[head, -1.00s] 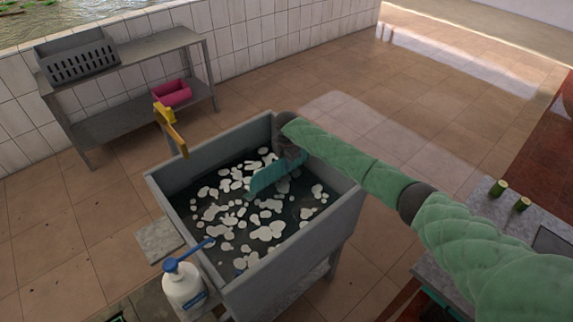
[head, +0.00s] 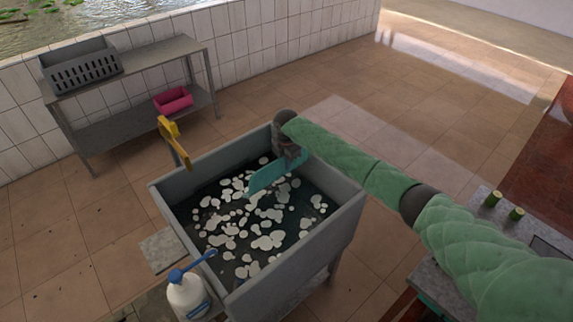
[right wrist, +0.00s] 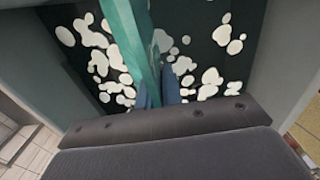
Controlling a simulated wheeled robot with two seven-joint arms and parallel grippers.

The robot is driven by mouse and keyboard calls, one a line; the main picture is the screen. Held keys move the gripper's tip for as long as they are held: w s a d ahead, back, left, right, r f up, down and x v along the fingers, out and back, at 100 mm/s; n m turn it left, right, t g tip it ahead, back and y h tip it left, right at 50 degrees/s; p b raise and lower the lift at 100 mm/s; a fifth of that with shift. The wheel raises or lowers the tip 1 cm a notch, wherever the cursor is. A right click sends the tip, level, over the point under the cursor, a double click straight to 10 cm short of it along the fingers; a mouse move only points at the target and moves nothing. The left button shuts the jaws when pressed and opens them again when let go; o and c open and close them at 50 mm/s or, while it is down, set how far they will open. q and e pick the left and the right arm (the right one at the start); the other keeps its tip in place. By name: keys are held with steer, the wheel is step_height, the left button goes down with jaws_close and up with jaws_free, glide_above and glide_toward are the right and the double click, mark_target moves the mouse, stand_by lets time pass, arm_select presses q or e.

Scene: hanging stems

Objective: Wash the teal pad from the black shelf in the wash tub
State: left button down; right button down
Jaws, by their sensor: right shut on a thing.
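The teal pad (head: 266,178) is a thin flat piece held on edge over the back part of the grey wash tub (head: 339,218). It also shows in the right wrist view (right wrist: 130,42). My right gripper (head: 285,160) is shut on the pad, with its fingers (right wrist: 160,90) around the pad's near part. The tub holds dark water with white foam patches (head: 268,242). The pad's lower edge looks close to the water; I cannot tell whether it touches. My left gripper is not in view. No shelf in view is clearly black.
A grey rack (head: 140,65) at the back left holds a grey slotted crate (head: 85,68) and a pink bin (head: 174,100). A white bottle with a blue pump (head: 188,292) stands at the front left.

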step_height(320, 180, up, 4)
steer(key=shift+f+p, duration=0.15)
steer(key=shift+p, duration=0.85)
step_height(320, 180, up, 17)
stand_by(0.4)
steer(key=shift+f, duration=0.1)
stand_by(0.7)
